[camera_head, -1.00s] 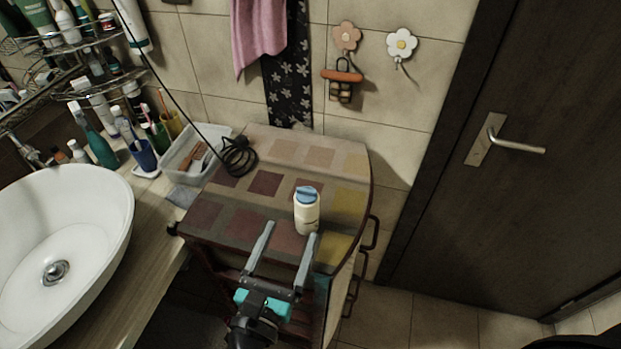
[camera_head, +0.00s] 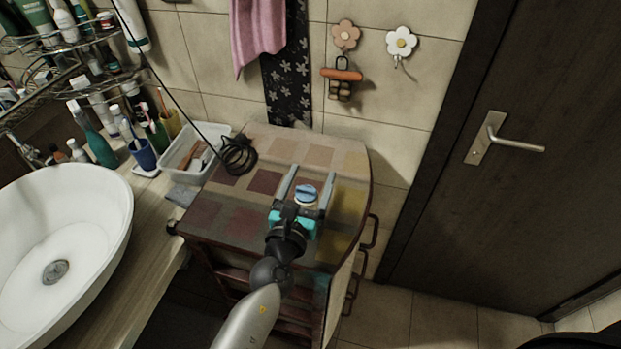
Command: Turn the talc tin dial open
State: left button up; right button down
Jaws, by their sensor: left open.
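The talc tin (camera_head: 306,203) stands upright on the patterned cabinet top. Its blue dial cap (camera_head: 306,192) shows at the top. The lower body of the tin is mostly hidden behind my gripper. My left gripper (camera_head: 308,180) is open, with one finger to the left of the cap and the other to its right. The fingers seem to straddle the cap; I cannot tell whether either touches it. My right gripper is not in view.
A coiled black cable (camera_head: 238,155) lies on the cabinet's (camera_head: 290,150) back left. A white basin (camera_head: 60,235) and a plastic tray (camera_head: 178,160) are at the left. Cups and bottles stand behind the basin. The cabinet top right of the tin is free.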

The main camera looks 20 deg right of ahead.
pick_arm(q)
grip_shut()
dwell(0.8)
